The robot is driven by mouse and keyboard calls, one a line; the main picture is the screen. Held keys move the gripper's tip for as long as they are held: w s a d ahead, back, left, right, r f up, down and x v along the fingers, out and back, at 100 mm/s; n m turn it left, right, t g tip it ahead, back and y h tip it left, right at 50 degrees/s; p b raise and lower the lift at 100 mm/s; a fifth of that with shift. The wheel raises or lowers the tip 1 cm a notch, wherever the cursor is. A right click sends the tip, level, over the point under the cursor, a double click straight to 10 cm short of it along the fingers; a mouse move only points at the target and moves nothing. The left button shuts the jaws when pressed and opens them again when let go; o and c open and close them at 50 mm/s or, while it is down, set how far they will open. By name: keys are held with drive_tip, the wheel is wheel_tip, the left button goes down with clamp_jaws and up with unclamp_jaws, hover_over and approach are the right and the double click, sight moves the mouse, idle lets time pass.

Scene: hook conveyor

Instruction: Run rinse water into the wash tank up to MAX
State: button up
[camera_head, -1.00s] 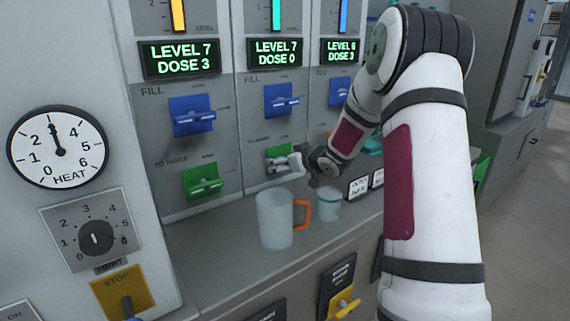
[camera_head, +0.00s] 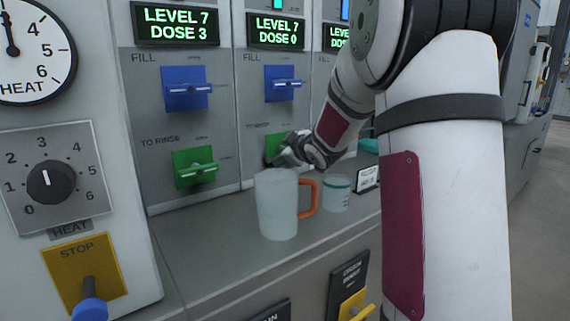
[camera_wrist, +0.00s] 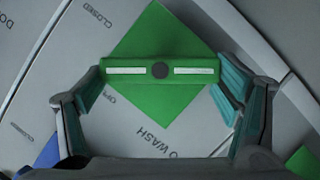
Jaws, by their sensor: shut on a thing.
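My gripper (camera_head: 283,156) is at the middle column, above the jug, and hides most of the green valve there. In the wrist view my gripper (camera_wrist: 160,75) is closed on the two ends of the bar handle of this green valve (camera_wrist: 160,70). The bar lies at a slant to its square green plate. The panel beside it reads WASH, OPEN and CLOSED. The middle display (camera_head: 278,28) reads LEVEL 7, DOSE 0. I cannot make out the wash tank or a MAX mark.
A pale jug (camera_head: 277,212) with an orange handle and a small cup (camera_head: 336,194) stand on the ledge under my gripper. Blue FILL valves (camera_head: 283,84) sit above. A green TO RINSE valve (camera_head: 194,168) and a heat dial (camera_head: 50,181) are left.

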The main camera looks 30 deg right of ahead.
drive_tip(key=n+b, duration=0.1)
drive_tip(key=b, duration=0.1)
drive_tip(key=shift+w+a+f+b, duration=0.1)
drive_tip(key=shift+a+b, duration=0.05)
drive_tip(key=shift+b, duration=0.2)
drive_tip(key=shift+n+h+b, duration=0.3)
drive_tip(key=shift+h+b, duration=0.1)
drive_tip(key=shift+b, duration=0.5)
drive_tip(key=o, duration=1.1)
drive_tip(key=shift+s, duration=0.25)
drive_tip(key=shift+v, duration=3.6)
